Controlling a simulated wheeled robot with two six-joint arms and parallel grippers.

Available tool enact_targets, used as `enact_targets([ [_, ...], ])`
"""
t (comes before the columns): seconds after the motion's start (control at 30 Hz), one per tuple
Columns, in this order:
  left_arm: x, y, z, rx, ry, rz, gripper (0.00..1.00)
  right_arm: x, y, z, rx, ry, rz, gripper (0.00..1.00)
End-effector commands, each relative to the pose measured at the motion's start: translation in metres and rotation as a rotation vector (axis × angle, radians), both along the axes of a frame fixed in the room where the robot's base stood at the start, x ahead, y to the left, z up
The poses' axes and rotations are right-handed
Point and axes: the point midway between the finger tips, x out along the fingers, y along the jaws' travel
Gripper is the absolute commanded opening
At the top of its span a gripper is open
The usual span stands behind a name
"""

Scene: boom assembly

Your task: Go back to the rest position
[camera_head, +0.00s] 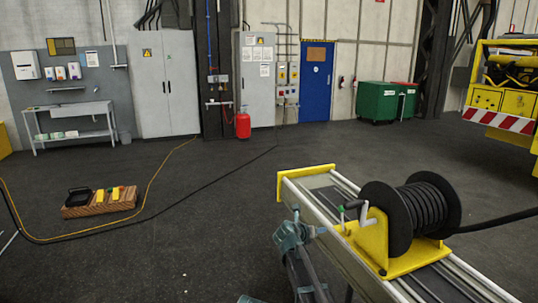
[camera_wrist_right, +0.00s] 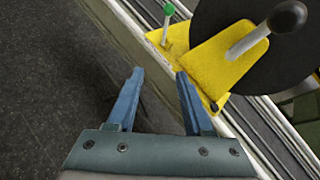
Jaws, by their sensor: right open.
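My right gripper (camera_head: 308,220) is at the left side of the rail-like boom (camera_head: 345,257). In the right wrist view its two blue fingers (camera_wrist_right: 160,76) are apart with nothing between them. They point toward the yellow bracket (camera_wrist_right: 215,62) of the cable reel, which has a green-tipped lever (camera_wrist_right: 168,10) and a dark-knobbed crank (camera_wrist_right: 285,17). The black cable reel (camera_head: 412,217) stands upright on the boom. A small bluish-grey piece shows at the bottom edge of the head view; I cannot tell whether it is my left gripper.
The boom's yellow end plate (camera_head: 305,172) is just beyond my right gripper. A wooden crate (camera_head: 100,203) with yellow items and a black case is on the floor at left. Cables cross the floor. A yellow vehicle (camera_head: 505,95) stands at right. The middle floor is clear.

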Motion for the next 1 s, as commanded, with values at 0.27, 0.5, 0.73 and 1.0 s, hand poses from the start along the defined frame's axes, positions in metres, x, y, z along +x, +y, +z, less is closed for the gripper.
enact_targets([
  [0.27, 0.0, 0.0, 0.0, 0.0, 0.0, 0.0, 0.71, -0.028, -0.013, -0.013, 0.183, -0.055, -0.131, 0.51],
  [0.5, 0.0, 0.0, 0.0, 0.0, 0.0, 0.0, 0.71, -0.073, -0.028, -0.034, 0.458, -0.142, -0.355, 0.51],
  [0.73, 0.0, 0.0, 0.0, 0.0, 0.0, 0.0, 0.71, -0.149, -0.04, -0.066, 0.86, -0.28, -0.77, 0.51],
  [1.0, 0.0, 0.0, 0.0, 0.0, 0.0, 0.0, 0.71, -0.263, -0.033, -0.103, 1.309, -0.499, -1.518, 0.51],
])
